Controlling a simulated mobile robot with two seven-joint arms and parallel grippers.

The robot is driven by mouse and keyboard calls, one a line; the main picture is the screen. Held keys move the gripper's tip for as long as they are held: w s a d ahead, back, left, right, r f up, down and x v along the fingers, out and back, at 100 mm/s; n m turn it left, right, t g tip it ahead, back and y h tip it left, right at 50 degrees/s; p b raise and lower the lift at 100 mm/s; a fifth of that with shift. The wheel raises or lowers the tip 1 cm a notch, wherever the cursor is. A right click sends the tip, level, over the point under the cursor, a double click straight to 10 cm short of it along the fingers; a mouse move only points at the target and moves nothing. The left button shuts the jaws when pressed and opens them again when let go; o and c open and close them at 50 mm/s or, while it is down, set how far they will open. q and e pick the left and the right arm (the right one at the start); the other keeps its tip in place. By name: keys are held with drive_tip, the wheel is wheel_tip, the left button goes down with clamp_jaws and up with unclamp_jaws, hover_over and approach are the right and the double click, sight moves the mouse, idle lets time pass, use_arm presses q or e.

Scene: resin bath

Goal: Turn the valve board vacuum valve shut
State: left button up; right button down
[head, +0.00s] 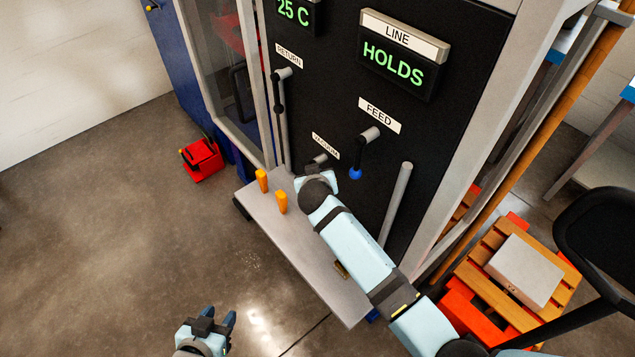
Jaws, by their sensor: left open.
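The black valve board (335,90) stands upright ahead. Its VACUUM label (326,146) sits low on the board, left of the FEED valve. Below the label, a short grey stub of the vacuum valve (320,158) shows; its handle is hidden behind my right gripper. My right gripper (322,173), on the arm from the lower right, is at this valve; its fingers are mostly hidden, and I cannot tell whether they touch the handle. My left gripper (214,320) is open and empty at the bottom, over the floor, well away from the board.
The FEED valve (363,152) has a blue-tipped handle hanging down, close beside my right gripper. The RETURN valve (280,92) is upper left. A display (393,66) reads HOLDS. Orange pegs (281,202) stand on the grey shelf (315,265). A red can (202,160) sits on open floor.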

drive_tip(key=shift+w, duration=0.1)
idle(0.4)
drive_tip(key=c, duration=1.2)
unclamp_jaws()
drive_tip(key=shift+o, duration=0.2)
drive_tip(key=shift+r, duration=0.1)
